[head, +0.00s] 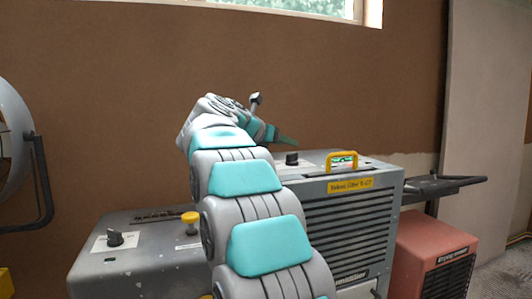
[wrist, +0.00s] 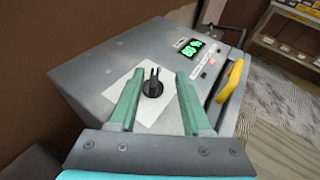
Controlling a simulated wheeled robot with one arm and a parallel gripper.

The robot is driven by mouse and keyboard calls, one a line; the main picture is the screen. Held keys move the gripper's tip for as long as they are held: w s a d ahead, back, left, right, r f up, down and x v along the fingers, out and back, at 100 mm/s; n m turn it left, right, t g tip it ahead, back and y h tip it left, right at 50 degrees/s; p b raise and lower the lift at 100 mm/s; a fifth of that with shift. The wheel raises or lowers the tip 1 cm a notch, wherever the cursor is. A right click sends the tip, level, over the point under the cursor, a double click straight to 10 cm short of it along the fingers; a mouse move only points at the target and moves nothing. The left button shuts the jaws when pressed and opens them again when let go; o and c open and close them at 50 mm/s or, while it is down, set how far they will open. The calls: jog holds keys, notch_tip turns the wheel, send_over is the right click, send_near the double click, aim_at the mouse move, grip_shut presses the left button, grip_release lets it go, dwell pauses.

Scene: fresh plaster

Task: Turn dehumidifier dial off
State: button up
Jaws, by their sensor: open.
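The dehumidifier is a grey box with a louvred front (head: 350,228) in the head view; its top also shows in the wrist view (wrist: 110,62). Its black dial (head: 291,158) sits on a white plate on top; in the wrist view the dial (wrist: 153,86) stands between my green fingers, with its pointer toward the far side. My gripper (head: 287,140) is open, its fingers on either side of the dial and apart from it. The wrist view does not settle how far above the dial the fingertips are. A green lit display (wrist: 192,48) is beyond the dial.
A yellow handle (head: 342,161) stands on the dehumidifier's right side. A red heater (head: 430,258) stands at right, a fan (head: 14,135) at far left. A brown wall (head: 350,80) is behind.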

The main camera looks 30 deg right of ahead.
aim_at(295, 153)
jog(key=shift+w+a+f+m+y, duration=0.1)
jog(key=shift+w+f+m+y, duration=0.2)
jog(key=shift+f, duration=0.35)
jog(key=shift+w+f, duration=0.1)
jog(key=shift+f, duration=0.15)
jog(key=p+x, duration=0.1)
jog(key=x, duration=0.6)
jog(key=shift+d+f, duration=0.1)
jog(key=shift+d, duration=0.15)
grip_shut()
